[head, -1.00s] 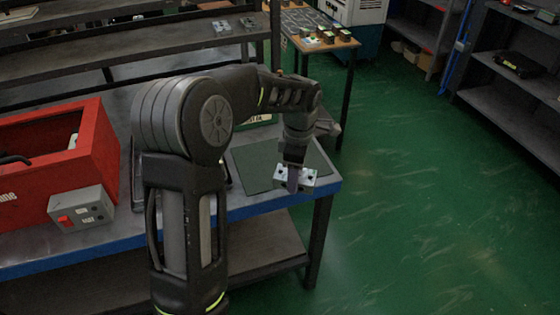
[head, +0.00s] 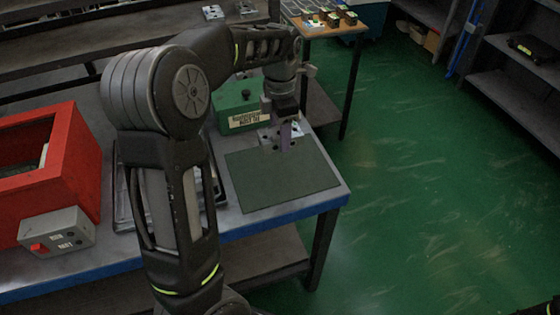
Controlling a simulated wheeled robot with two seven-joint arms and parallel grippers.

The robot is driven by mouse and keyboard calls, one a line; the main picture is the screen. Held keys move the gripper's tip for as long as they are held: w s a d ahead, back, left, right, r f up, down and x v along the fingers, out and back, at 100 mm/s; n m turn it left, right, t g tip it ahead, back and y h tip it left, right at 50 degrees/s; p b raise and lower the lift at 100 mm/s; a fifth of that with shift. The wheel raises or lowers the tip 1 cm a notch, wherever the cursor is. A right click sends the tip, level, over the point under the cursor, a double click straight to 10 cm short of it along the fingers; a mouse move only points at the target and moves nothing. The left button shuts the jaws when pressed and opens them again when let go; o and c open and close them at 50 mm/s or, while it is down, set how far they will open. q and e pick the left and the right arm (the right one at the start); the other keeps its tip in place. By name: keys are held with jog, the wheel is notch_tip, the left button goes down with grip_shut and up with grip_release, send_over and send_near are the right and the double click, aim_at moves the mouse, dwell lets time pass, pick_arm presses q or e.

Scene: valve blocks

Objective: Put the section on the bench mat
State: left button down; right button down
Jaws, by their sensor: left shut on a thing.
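The section, a light grey metal block with dark holes (head: 268,136), is in my left gripper (head: 285,143) in the head view. The gripper is shut on it; its fingers hide part of the block. The bench mat (head: 282,178) is a dark green sheet near the right front corner of the bench. The gripper and section are at the mat's far edge; I cannot tell whether the section touches anything below. My right gripper is not in view.
A green box with a label (head: 236,104) stands just behind the mat. A red open-topped box (head: 72,150) and a grey switch box with a red button (head: 56,230) are at the left. The front of the mat is clear. Another table (head: 330,28) holds small blocks.

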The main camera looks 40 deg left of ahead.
pick_arm(q)
jog(key=shift+s+d+r, duration=0.1)
jog(key=shift+d+r, duration=0.05)
send_over(280, 169)
jog(key=shift+f, duration=3.2)
jog(key=shift+f, duration=0.1)
jog(key=shift+f+p, duration=0.3)
jog(key=shift+f, duration=1.45)
jog(key=shift+f, duration=0.15)
jog(key=c, duration=0.6)
grip_release()
notch_tip(280, 169, up, 12)
jog(key=shift+r, duration=0.15)
